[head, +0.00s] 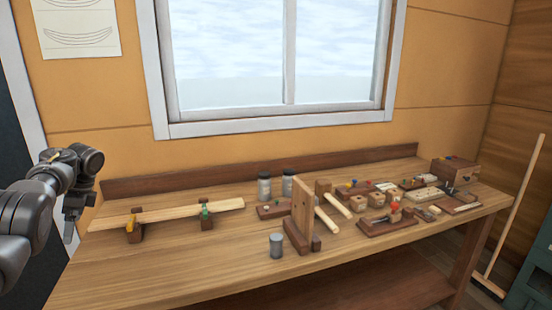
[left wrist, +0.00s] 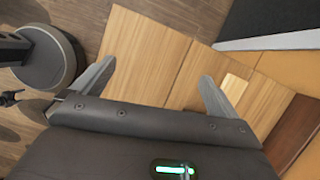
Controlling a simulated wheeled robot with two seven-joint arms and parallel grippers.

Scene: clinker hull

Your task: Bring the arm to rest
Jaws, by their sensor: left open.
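My left arm comes in from the left in the head view. Its gripper (head: 70,232) hangs pointing down at the left end of the workbench (head: 180,270), apart from the things on it. In the left wrist view the two fingers of the gripper (left wrist: 156,78) are spread wide with nothing between them. Bare bench boards (left wrist: 150,50) and floor show beyond them. My right gripper is in neither view.
A pale plank (head: 165,212) lies across two wooden blocks, close to the right of my gripper. Two jars (head: 264,186), a grey cup (head: 276,245), an upright board (head: 302,215) and several tool trays (head: 388,222) stand further right. The bench's front left is clear.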

